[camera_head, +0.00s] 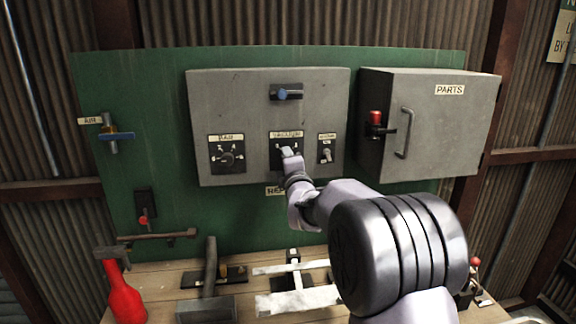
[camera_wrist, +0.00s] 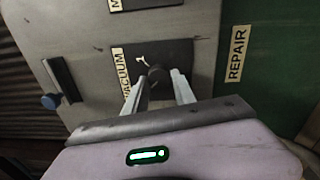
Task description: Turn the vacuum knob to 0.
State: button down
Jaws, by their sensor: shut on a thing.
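The vacuum knob (camera_wrist: 157,76) is a small dark round knob on a black plate beside the label VACUUM, on the grey panel. In the head view the vacuum plate (camera_head: 277,150) is partly hidden behind my gripper (camera_head: 291,156). In the wrist view my gripper (camera_wrist: 158,84) has its two pale fingers on either side of the knob and is shut on it. A small white mark shows on the plate near the knob. The number the knob points to cannot be read.
The left dial (camera_head: 227,156), a small switch (camera_head: 326,152) and a blue-handled knob (camera_head: 287,93) share the panel. The PARTS cabinet (camera_head: 455,120) stands to the right.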

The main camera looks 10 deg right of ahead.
jog(key=shift+n, duration=0.5)
jog(key=c, duration=1)
grip_release()
jog(key=shift+c, duration=0.2)
jog(key=s, duration=1.7)
jog(key=shift+s+f+b, duration=0.2)
jog(key=shift+f+b, duration=0.25)
